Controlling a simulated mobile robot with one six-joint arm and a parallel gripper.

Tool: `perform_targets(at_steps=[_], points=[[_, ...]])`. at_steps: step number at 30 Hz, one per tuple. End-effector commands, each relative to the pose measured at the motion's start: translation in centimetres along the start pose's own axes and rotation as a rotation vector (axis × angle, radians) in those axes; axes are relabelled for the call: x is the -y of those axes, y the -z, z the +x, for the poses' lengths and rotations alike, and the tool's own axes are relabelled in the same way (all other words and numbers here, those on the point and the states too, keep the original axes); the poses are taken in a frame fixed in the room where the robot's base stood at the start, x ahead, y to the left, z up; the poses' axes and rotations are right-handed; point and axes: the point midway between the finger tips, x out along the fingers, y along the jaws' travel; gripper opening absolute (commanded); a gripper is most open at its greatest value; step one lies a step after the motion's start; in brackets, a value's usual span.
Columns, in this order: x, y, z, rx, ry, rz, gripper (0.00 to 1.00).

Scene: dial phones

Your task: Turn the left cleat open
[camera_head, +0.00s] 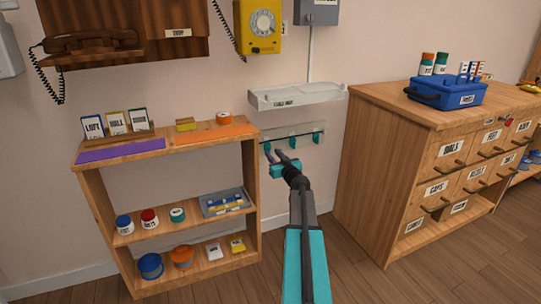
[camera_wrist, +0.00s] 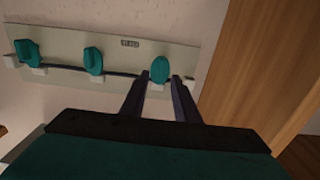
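A pale strip (camera_head: 305,143) on the wall carries three teal cleats. The left cleat (camera_head: 267,147) is partly hidden behind my gripper (camera_head: 275,155) in the head view; the middle cleat (camera_head: 292,142) and right cleat (camera_head: 315,137) show beyond it. The wrist picture looks upside down against the head view, so the left cleat (camera_wrist: 160,69) appears at its right. There my gripper (camera_wrist: 161,80) is open, its two dark fingers apart on either side of the left cleat's near end. Contact cannot be told. The other cleats (camera_wrist: 93,61) appear clear of the fingers.
A wooden shelf (camera_head: 250,195) with jars and cards stands close on the left. A wooden drawer cabinet (camera_head: 365,185) with a blue toolbox (camera_head: 445,93) stands on the right. A white wall tray (camera_head: 297,95) juts out above the strip. The floor between shelf and cabinet is clear.

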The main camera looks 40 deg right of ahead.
Motion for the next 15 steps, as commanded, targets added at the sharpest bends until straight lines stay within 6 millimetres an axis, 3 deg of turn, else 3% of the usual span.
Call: perform_targets(at_steps=[6, 15], points=[[0.0, -0.1, 2.1, -0.001, 0.001, 0.000, 0.28], [0.1, 0.0, 3.0, 0.000, 0.001, 0.001, 0.28]])
